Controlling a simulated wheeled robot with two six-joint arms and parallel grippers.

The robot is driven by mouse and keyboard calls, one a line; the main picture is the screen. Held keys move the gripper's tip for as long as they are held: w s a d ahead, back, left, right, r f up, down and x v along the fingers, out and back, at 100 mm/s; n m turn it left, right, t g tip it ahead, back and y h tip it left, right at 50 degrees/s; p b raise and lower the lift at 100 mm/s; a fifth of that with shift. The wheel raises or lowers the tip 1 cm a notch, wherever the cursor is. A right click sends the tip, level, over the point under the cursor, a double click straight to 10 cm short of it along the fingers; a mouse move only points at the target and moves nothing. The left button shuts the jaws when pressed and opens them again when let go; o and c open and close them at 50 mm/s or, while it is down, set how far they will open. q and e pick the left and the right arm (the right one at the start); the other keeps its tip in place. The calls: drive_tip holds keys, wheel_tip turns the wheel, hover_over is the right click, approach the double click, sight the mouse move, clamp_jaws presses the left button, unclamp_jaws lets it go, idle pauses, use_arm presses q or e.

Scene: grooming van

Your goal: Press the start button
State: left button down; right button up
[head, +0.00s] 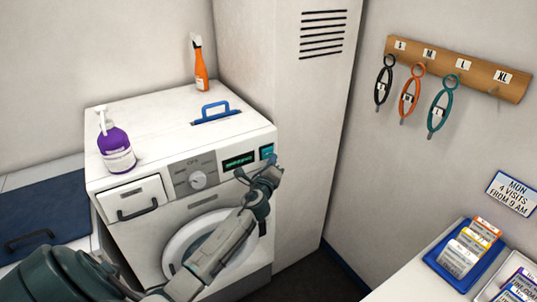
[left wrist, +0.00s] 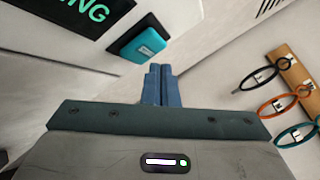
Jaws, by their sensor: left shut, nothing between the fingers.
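The start button is most likely the teal square button (head: 267,151) at the top right of the washing machine's front panel. It also shows in the left wrist view (left wrist: 146,42), set in a dark surround. My left gripper (head: 273,173) is shut and empty, just below the button in the head view. In the left wrist view its blue fingertips (left wrist: 160,70) lie together just below and right of the button and look apart from it. My right gripper is not in view.
A lit green display (head: 238,161) is left of the button; the wrist view shows "NG" on it. A purple spray bottle (head: 115,150) and orange bottle (head: 200,72) stand on top. A tall cabinet (head: 295,130) is close right.

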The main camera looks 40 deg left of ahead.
use_arm(q)
drive_tip(key=shift+s+d+p, duration=0.15)
drive_tip(key=shift+s+d, duration=0.15)
drive_tip(key=shift+d, duration=0.45)
drive_tip(key=shift+s+d+p, duration=0.1)
drive_tip(key=shift+s+d, duration=0.25)
drive_tip(key=shift+d, duration=0.45)
drive_tip(key=shift+s+d+p, duration=0.15)
drive_tip(key=shift+s+d, duration=0.15)
drive_tip(key=shift+d, duration=0.45)
